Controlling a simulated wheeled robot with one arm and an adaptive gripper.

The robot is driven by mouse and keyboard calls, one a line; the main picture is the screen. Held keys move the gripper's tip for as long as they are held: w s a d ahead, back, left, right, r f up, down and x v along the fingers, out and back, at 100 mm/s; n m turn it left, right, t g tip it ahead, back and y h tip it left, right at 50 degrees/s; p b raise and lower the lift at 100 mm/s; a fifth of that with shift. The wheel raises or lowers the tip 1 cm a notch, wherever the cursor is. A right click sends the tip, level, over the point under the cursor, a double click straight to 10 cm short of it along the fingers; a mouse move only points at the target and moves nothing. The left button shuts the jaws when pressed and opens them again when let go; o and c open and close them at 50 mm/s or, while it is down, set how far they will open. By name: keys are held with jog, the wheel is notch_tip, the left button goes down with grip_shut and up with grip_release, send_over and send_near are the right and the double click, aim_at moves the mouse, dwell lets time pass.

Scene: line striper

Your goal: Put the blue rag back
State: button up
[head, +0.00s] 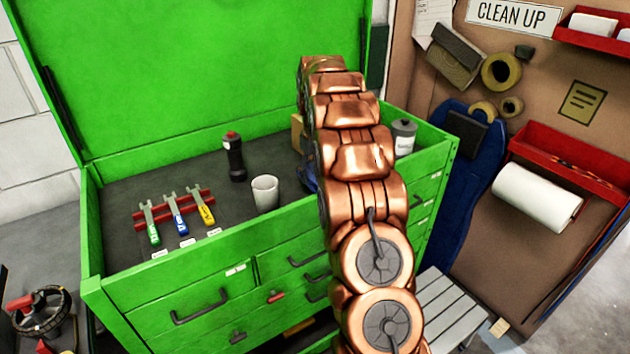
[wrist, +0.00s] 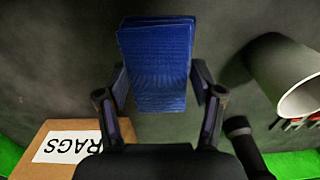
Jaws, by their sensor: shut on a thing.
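The blue rag (wrist: 155,48), a folded stack of cloth, is in the upper middle of the wrist view. My gripper (wrist: 158,88) is shut on it, with one finger on each side. In the head view my copper arm hides the gripper, and a bit of blue (head: 309,180) shows at the arm's left edge. The cardboard box labelled RAGS (wrist: 60,165) is at the lower left of the wrist view, apart from the rag. In the head view only a sliver of a brown box (head: 297,135) shows behind the arm. I cannot tell whether the rag touches the surface.
A grey cup (head: 265,194) and a dark flashlight-like object (head: 235,160) stand on the green tool chest's top (head: 120,190). Several coloured tools lie on a red rack (head: 175,205) at left. A grey can (head: 403,138) stands right of my arm.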

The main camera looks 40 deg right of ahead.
aim_at(315, 174)
jog(key=shift+f+p, duration=0.65)
jog(key=shift+f, duration=1.3)
jog(key=shift+f, duration=0.1)
jog(key=o, duration=1.1)
jog(key=shift+r+b, duration=0.35)
jog(key=shift+r, duration=0.25)
notch_tip(315, 174, up, 10)
jog(key=b, duration=0.3)
jog(key=shift+f, duration=0.2)
jog(key=shift+r, duration=0.7)
